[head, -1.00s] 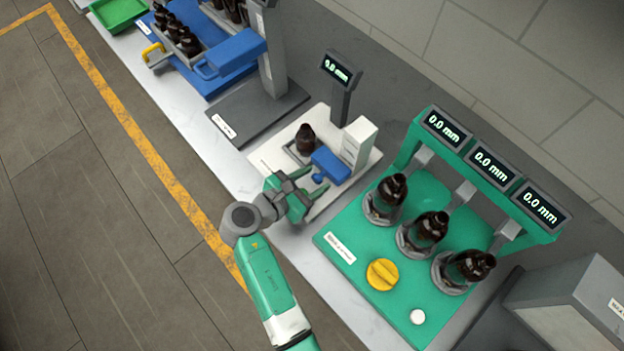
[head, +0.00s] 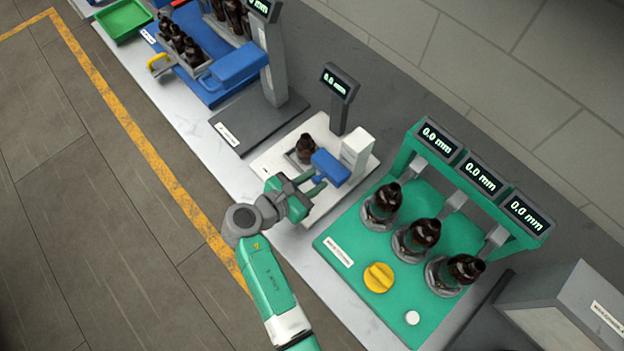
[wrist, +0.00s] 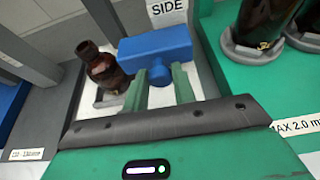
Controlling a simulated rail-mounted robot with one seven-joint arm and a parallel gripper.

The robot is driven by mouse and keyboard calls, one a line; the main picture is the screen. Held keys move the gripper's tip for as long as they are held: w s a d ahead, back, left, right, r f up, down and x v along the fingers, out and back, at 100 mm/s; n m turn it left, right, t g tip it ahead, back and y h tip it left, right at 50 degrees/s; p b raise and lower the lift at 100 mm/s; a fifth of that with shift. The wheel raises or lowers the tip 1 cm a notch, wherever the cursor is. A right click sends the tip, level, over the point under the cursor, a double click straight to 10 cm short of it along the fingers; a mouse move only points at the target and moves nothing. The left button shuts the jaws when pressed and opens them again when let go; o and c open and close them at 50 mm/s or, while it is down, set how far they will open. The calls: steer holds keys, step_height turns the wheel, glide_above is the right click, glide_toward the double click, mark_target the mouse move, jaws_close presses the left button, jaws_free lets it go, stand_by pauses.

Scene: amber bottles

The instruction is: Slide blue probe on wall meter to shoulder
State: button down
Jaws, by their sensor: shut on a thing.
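The blue probe (head: 331,168) is a block on the white wall meter, beside its white post (head: 357,150). In the wrist view the blue probe (wrist: 155,43) has a round knob facing me. My gripper (head: 319,183) reaches it from the front left. In the wrist view my gripper's two green fingers (wrist: 160,78) are shut on that knob, one on each side. An amber bottle (head: 306,148) stands in a holder left of the probe; the bottle's shoulder and neck show in the wrist view (wrist: 103,68). A small gap seems to separate probe and bottle. The meter display (head: 336,85) reads 0.0 mm.
A green station (head: 350,235) at right holds three amber bottles and a yellow knob (head: 379,277) under three displays. A grey scale plate (head: 237,125) lies left of the meter. Behind it, a blue tray carries bottle racks and a blue box (head: 236,65).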

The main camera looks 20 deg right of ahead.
step_height(320, 180, up, 6)
steer(key=p, duration=0.4)
steer(key=shift+w+f, duration=0.1)
steer(key=shift+f, duration=0.15)
steer(key=c, duration=1.1)
jaws_free()
steer(key=shift+c, duration=0.2)
steer(key=v, duration=0.8)
steer(key=shift+p, duration=0.35)
